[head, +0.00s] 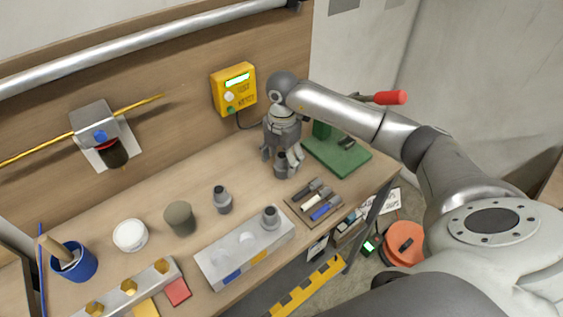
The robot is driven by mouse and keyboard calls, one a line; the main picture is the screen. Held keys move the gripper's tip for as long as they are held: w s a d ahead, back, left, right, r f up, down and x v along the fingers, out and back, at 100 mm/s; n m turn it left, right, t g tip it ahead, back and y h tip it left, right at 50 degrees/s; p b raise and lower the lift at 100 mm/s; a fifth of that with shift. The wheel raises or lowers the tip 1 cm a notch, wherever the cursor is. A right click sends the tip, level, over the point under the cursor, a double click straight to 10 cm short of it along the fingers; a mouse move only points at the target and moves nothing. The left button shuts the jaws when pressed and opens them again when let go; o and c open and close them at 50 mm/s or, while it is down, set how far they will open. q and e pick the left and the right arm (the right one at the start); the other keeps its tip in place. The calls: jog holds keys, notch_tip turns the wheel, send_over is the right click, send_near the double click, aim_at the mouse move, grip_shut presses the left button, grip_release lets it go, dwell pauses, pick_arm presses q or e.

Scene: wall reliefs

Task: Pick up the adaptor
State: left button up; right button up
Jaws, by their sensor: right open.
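A grey stepped adaptor (283,168) stands upright on the workbench, directly below my right gripper. My right gripper (281,160) points down with its fingers apart around or just above this adaptor; I cannot tell whether they touch it. The fingers hide part of it. A similar grey adaptor (222,201) stands on the bench further left. Another similar grey piece (270,217) sits on top of the pale metal block (230,258). My left gripper is not in view.
A green plate (340,158) lies right of my right gripper, and a tool tray (295,209) is in front. A yellow tester box (233,90) hangs on the back panel. A brown-grey cylinder (179,218), white tub (130,236) and blue cup (76,264) stand further left.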

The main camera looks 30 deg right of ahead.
aim_at(282, 166)
jog(key=shift+s+f+p, duration=0.1)
jog(key=shift+f+p, duration=0.2)
jog(key=shift+f, duration=1.2)
jog(key=c, duration=1)
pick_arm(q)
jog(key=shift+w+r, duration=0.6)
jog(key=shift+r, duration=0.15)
pick_arm(e)
jog(key=shift+c, duration=0.7)
jog(key=shift+r, duration=0.15)
